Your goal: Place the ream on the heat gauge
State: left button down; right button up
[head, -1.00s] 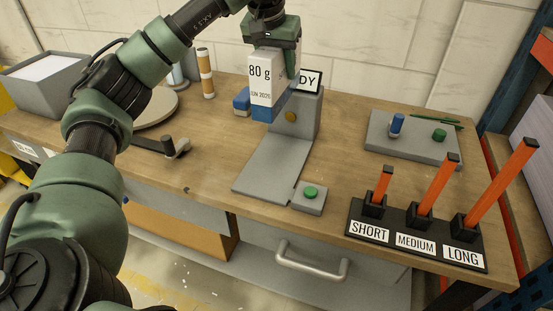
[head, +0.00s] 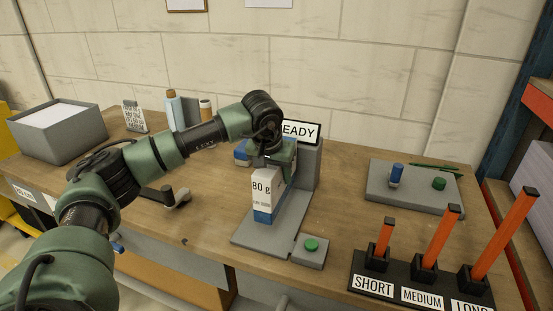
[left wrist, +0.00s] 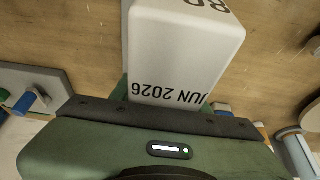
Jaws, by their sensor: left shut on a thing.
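The ream (head: 262,196) is an upright white and blue block marked "80 g". My left gripper (head: 277,158) is shut on its upper part. The ream stands over the flat plate of the heat gauge (head: 258,236), a grey device with an upright back and a "READY" sign (head: 301,131). I cannot tell whether the ream's base touches the plate. In the left wrist view the ream (left wrist: 185,55) shows close up, with "JUN 2026" upside down, in front of the green gripper body (left wrist: 165,150). The fingers are mostly hidden. My right gripper is not in view.
A small box with a green button (head: 310,246) adjoins the plate's right front. A grey panel (head: 415,197) lies at right, behind a rack of orange sticks marked SHORT, MEDIUM and LONG (head: 420,281). A grey paper bin (head: 62,138) stands at far left.

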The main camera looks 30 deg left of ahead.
pick_arm(q)
jog(key=shift+w+f, duration=0.1)
jog(key=shift+f, duration=2.15)
jog(key=c, duration=1.1)
grip_release()
jog(key=shift+f, duration=0.25)
jog(key=o, duration=0.4)
jog(key=shift+s+d+r, duration=0.1)
jog(key=shift+s, duration=0.1)
